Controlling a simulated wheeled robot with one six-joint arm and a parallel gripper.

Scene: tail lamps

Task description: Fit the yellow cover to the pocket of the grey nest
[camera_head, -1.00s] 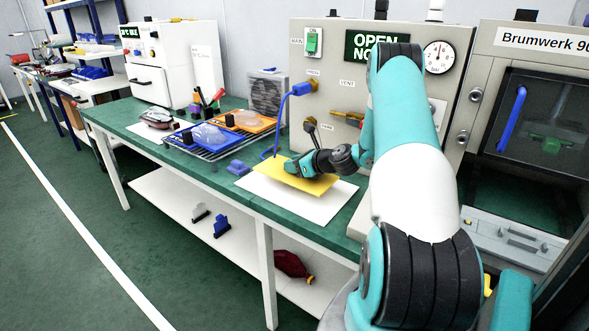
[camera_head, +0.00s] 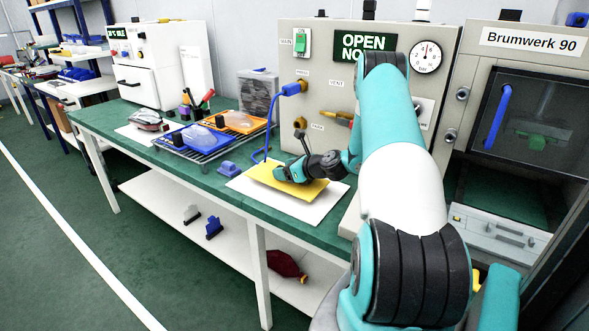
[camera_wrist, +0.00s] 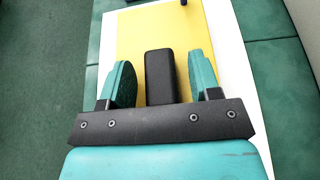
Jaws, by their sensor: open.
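A flat yellow plate (camera_head: 312,191), which I take to be the yellow cover, lies on a white sheet (camera_head: 318,208) on the green bench. In the wrist view the yellow plate (camera_wrist: 145,35) carries a black block (camera_wrist: 160,75). My gripper (camera_head: 284,174) is low over the plate. In the wrist view my gripper (camera_wrist: 160,80) is open, with one teal finger on each side of the black block and gaps between. I cannot tell how far above the plate the fingertips are. I cannot make out the grey nest or its pocket for certain.
A blue tray (camera_head: 191,150) and an orange tray (camera_head: 262,122) sit on a wire rack to the left. A small blue block (camera_head: 229,169) and a blue hose (camera_head: 257,147) are near the sheet. A grey machine panel (camera_head: 308,70) stands close behind.

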